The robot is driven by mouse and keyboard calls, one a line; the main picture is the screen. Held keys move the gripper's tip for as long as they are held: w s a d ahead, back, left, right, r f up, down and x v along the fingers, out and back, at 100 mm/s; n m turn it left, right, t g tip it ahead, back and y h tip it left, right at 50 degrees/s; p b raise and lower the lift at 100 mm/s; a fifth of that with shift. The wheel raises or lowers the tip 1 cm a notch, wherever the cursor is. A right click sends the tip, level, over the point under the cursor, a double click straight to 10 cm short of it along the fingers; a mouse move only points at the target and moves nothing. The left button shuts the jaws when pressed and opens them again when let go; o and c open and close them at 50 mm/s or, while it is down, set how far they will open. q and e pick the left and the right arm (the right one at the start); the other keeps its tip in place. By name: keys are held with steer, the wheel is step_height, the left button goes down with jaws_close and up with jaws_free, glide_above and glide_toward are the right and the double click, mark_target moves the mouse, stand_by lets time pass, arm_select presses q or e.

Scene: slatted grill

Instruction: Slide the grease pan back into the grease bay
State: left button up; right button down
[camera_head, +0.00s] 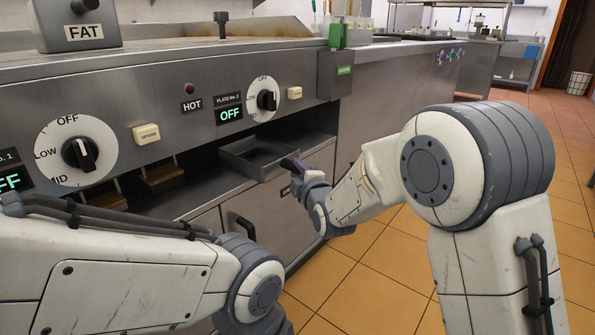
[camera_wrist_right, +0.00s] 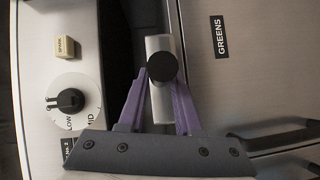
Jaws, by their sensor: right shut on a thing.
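The grease pan (camera_head: 252,171), a shallow grey metal tray, sticks partly out of the dark grease bay (camera_head: 305,124) below the control panel. Its rear part is in the shadow of the opening. My right gripper (camera_head: 292,164) is at the pan's front right side. In the right wrist view, its purple fingers (camera_wrist_right: 159,88) are shut on a narrow grey metal handle (camera_wrist_right: 159,103) with a round black end. The pan's tray is not clear in that view. My left arm crosses the lower left of the head view; its gripper is not in view.
The control panel above the bay carries a plate 2 dial (camera_head: 264,95) and a plate 1 dial (camera_head: 78,152). Drawer fronts lie below, one labelled GREENS (camera_wrist_right: 219,37). Tiled floor (camera_head: 375,270) is open at right.

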steer(key=shift+r, duration=0.15)
steer(key=c, duration=0.5)
jaws_free()
steer(key=shift+f, duration=0.25)
steer(key=shift+s+d+r, duration=0.15)
steer(key=shift+s, duration=0.25)
steer(key=shift+p+v, duration=1.6)
steer(key=shift+v, duration=3.25)
steer(key=shift+r, duration=0.1)
